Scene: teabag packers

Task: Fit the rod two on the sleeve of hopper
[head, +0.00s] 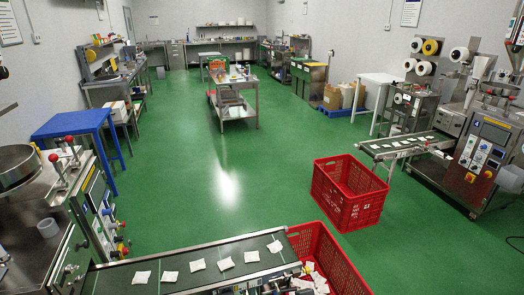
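Neither of my grippers shows in the head view. No part that I can clearly tell as rod two or as the hopper's sleeve shows. A round steel bowl (15,166) sits on top of the packing machine at the left edge, cut off by the picture; I cannot tell whether it is the hopper. Two upright pins with red knobs (62,170) stand on that machine to the right of the bowl. Another packing machine (484,150) stands at the right, with white film rolls (460,54) beside it.
A conveyor (190,263) with several teabags runs along the front to a red crate (325,250). A blue table (72,123) stands left, a steel cart (236,108) farther back. The green floor between is clear.

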